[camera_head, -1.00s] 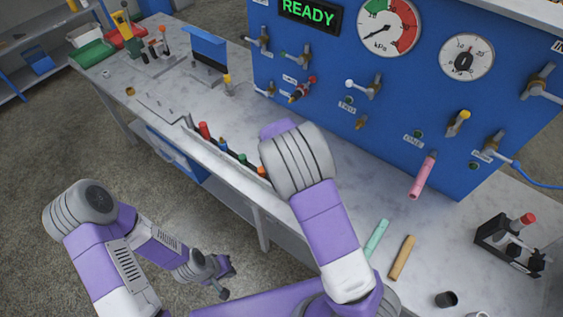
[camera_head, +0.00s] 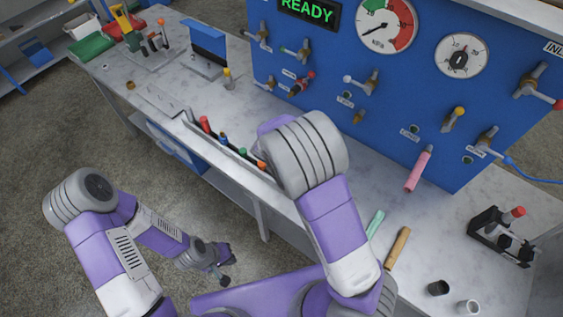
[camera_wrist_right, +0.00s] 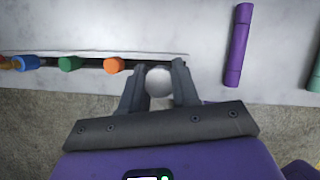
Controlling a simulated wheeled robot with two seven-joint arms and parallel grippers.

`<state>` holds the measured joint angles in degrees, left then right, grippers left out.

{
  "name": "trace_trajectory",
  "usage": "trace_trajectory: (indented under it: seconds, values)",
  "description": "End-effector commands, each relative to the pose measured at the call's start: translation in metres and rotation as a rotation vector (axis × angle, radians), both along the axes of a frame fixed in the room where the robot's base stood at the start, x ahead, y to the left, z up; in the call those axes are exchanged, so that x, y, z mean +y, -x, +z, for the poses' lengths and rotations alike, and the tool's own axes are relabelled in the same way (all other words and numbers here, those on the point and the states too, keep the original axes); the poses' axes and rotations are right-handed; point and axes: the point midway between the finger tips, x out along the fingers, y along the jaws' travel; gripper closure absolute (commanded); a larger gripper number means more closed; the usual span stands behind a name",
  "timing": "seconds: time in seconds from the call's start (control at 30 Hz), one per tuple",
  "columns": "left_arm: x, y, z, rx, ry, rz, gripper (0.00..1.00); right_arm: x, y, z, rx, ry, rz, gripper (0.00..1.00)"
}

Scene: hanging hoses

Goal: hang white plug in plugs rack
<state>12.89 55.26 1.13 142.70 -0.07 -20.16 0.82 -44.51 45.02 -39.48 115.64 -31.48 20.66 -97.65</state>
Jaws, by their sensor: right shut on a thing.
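The white plug (camera_wrist_right: 159,83) shows as a pale round end between the fingers of my right gripper (camera_wrist_right: 158,88), which is shut on it. The plugs rack (camera_head: 227,148) is a long slotted strip along the bench's front edge. In the right wrist view, its dark slot (camera_wrist_right: 88,62) holds blue, green and orange plugs, and the white plug is just right of the orange plug (camera_wrist_right: 114,65), in line with the slot. I cannot tell whether it touches the rack. In the head view my right arm hides the right gripper. My left gripper (camera_head: 227,267) hangs open and empty over the floor.
A purple rod (camera_wrist_right: 238,45) lies on the bench right of my right gripper. Teal (camera_head: 375,224) and tan (camera_head: 398,248) rods lie nearer the bench's right part. The blue gauge panel (camera_head: 400,110) stands behind. A black holder (camera_head: 502,240) stands at the right.

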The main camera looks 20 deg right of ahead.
Motion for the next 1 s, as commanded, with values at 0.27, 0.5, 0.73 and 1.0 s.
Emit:
trace_trajectory:
  seconds: [0.27,0.5,0.73,1.0]
  values:
    - [0.000,0.000,-0.009,0.000,0.000,0.000,1.00,-0.001,-0.001,-0.013,0.003,0.000,-0.006,0.99]
    - [0.000,0.000,-0.028,0.000,0.000,0.000,1.00,-0.001,0.000,-0.037,0.003,0.001,-0.007,0.99]
    - [0.000,0.000,-0.042,0.000,0.000,0.000,1.00,-0.001,-0.001,-0.054,0.002,0.000,-0.007,0.99]
    - [0.000,0.000,-0.043,0.000,0.000,0.000,1.00,-0.001,-0.001,-0.057,0.002,0.000,-0.007,0.99]
